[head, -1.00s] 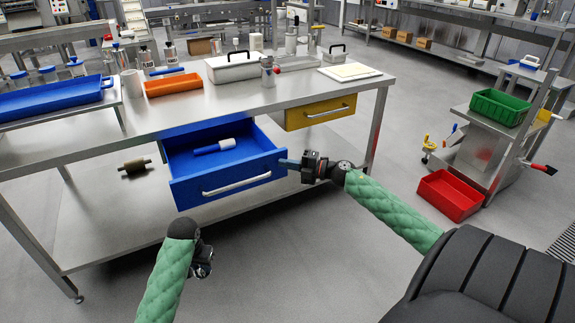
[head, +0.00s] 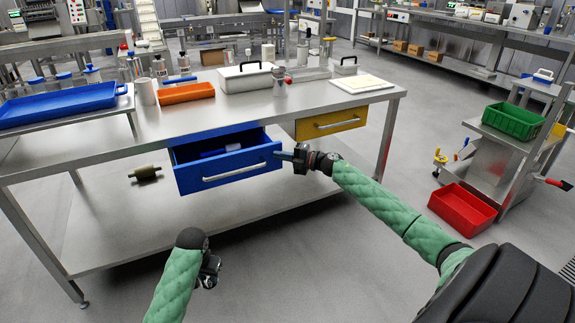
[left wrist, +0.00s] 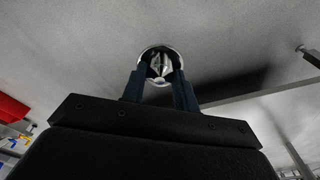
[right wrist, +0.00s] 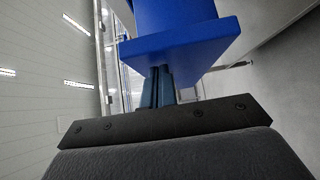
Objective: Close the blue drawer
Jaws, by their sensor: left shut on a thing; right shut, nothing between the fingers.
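The blue drawer (head: 235,177) under the steel table is partly open. Its front has a silver bar handle, and something blue and white lies inside, mostly hidden behind the front. My right gripper (head: 283,156) is shut and empty, with its fingertips at the right end of the drawer front. In the right wrist view the drawer (right wrist: 180,40) is just beyond the shut fingers; contact looks likely but is hard to confirm. My left gripper (head: 211,270) is low in front of the table, shut on a small shiny metal object (left wrist: 160,66), apart from the drawer.
A shut yellow drawer (head: 330,122) is right of the blue one. The tabletop (head: 230,108) holds an orange tray (head: 186,93), a blue tray (head: 60,105) and a toolbox (head: 246,78). A red bin (head: 463,207) and a cart stand at right. Floor before the table is clear.

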